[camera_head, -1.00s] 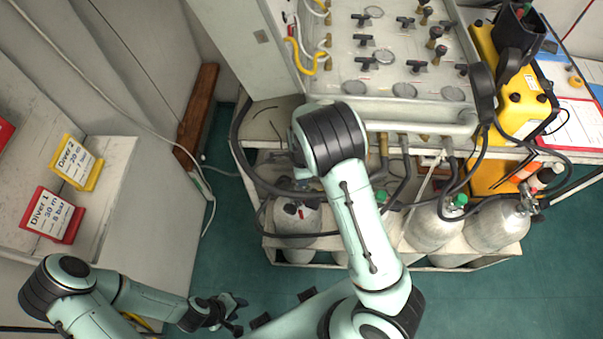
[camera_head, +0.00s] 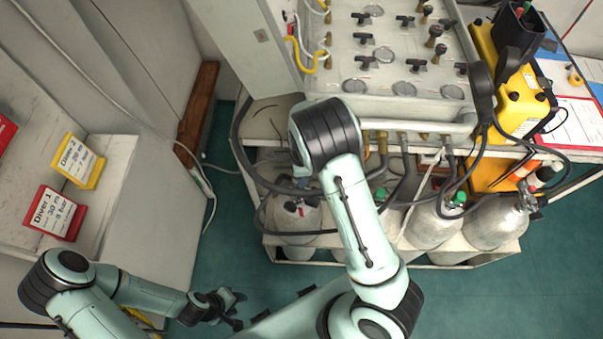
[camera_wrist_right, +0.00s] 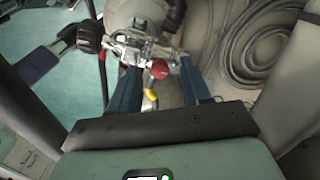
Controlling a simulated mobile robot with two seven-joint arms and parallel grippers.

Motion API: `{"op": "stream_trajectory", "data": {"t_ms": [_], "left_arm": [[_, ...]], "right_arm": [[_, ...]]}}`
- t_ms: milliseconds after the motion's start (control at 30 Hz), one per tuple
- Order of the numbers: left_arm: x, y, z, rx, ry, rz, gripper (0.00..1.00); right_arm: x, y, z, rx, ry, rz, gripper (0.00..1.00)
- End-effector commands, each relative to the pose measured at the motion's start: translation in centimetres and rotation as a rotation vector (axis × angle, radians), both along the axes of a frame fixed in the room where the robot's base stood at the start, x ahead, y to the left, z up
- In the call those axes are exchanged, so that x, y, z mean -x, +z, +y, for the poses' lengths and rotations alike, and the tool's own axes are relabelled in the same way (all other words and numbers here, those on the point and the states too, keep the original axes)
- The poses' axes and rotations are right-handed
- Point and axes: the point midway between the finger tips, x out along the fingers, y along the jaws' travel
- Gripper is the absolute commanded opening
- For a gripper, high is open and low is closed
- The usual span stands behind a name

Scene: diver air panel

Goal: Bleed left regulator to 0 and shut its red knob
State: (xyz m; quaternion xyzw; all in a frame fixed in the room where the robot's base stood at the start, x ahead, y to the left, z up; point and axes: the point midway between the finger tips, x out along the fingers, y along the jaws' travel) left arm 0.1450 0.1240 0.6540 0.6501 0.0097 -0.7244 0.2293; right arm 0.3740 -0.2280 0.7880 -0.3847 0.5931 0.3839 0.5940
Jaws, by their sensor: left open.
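The left cylinder (camera_head: 296,222) stands below the panel, with a small red spot near its top. In the right wrist view the regulator (camera_wrist_right: 132,42) is a silver fitting, with a red knob (camera_wrist_right: 160,69) facing me and a black round knob (camera_wrist_right: 90,36) at its left. My right gripper (camera_wrist_right: 159,70) has its blue fingers apart, one on each side of the red knob; contact cannot be told. In the head view my own arm hides most of this gripper. My left gripper (camera_head: 238,310) is open and empty, low over the floor, away from the cylinders.
The panel (camera_head: 390,60) carries several gauges and valves above the cylinders. Hoses (camera_head: 247,170) loop around the left cylinder; a coiled hose (camera_wrist_right: 258,45) lies at right in the wrist view. Diver signs (camera_head: 52,212) stand on the left shelf. Green floor is free between shelf and rack.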

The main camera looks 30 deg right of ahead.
Motion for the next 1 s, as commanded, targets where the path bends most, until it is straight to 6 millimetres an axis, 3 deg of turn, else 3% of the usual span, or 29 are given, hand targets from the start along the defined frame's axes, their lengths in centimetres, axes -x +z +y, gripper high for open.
{"op": "stream_trajectory", "data": {"t_ms": [267, 700, 1000], "left_arm": [[-0.2, 0.2, 0.0, 0.000, 0.000, -0.002, 0.43], [-2.5, 2.4, 0.0, 0.000, 0.000, -0.028, 0.43], [-3.2, 3.1, 0.0, 0.000, 0.000, -0.037, 0.43]], "right_arm": [[-0.1, 0.8, 0.0, -0.001, 0.000, -0.001, 0.48], [-0.2, 10.1, 0.1, -0.002, 0.003, -0.006, 0.48], [0.0, 13.3, 0.0, -0.001, 0.000, -0.001, 0.48]]}}
